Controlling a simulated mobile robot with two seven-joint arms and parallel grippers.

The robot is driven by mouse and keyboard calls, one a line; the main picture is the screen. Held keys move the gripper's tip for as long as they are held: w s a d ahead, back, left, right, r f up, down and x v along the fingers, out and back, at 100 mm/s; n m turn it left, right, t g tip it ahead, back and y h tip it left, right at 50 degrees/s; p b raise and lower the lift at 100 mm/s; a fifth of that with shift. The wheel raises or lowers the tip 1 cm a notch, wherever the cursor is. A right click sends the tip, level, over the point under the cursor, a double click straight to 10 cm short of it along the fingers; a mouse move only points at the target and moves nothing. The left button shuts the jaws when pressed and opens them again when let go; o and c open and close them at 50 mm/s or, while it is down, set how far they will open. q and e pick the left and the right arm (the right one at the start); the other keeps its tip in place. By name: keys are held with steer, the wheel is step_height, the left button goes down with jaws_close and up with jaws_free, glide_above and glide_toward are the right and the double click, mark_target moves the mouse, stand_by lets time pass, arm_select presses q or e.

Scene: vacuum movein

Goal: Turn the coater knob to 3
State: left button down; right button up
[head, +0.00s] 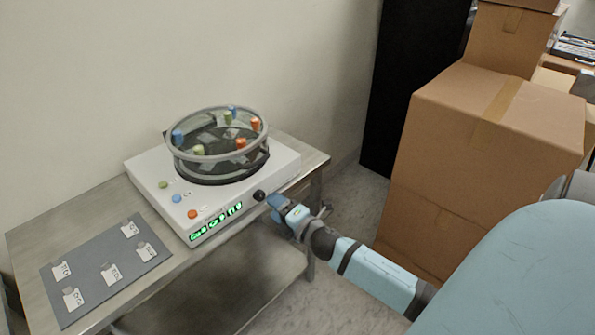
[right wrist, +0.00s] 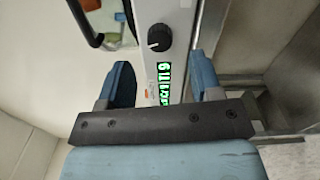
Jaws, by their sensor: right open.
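The coater (head: 150,172) is a white box on a metal table, with a round clear-walled chamber (head: 220,145) on top. Its black knob (head: 259,195) sits at the right end of the front, beside the green lit display (head: 216,220). My right gripper (head: 276,203) is just right of the knob. In the right wrist view the knob (right wrist: 160,37) has a pale pointer mark and lies beyond the fingertips, between their lines. The right gripper (right wrist: 163,80) is open and empty, apart from the knob. My left gripper is not in view.
A grey mat (head: 105,272) with several labelled small pieces lies on the table's left. Stacked cardboard boxes (head: 485,150) stand at the right, behind my right arm. A black panel (head: 405,90) stands at the back. A lower shelf (head: 225,290) is under the table (head: 310,160).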

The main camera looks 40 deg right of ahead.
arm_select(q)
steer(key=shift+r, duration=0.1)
arm_select(e)
steer(key=s, duration=0.9)
steer(key=shift+d, duration=0.35)
steer(key=shift+s, duration=0.1)
steer(key=s+a+f+m+g+y, duration=0.1)
steer(key=s+a+f+m+g, duration=0.1)
steer(key=s+a+f+m, duration=0.3)
steer(key=s+a+f+m+g, duration=0.3)
steer(key=a+m, duration=0.4)
steer(key=a, duration=0.1)
steer(key=s+a+f+m+g+y, duration=0.1)
steer(key=s+a+f+m+g, duration=0.1)
steer(key=s+a+f+m, duration=0.3)
arm_select(q)
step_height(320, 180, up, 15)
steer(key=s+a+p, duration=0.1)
steer(key=p, duration=1.8)
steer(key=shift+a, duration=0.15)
arm_select(e)
step_height(320, 180, up, 17)
steer(key=shift+m, duration=0.3)
steer(key=shift+w, duration=0.15)
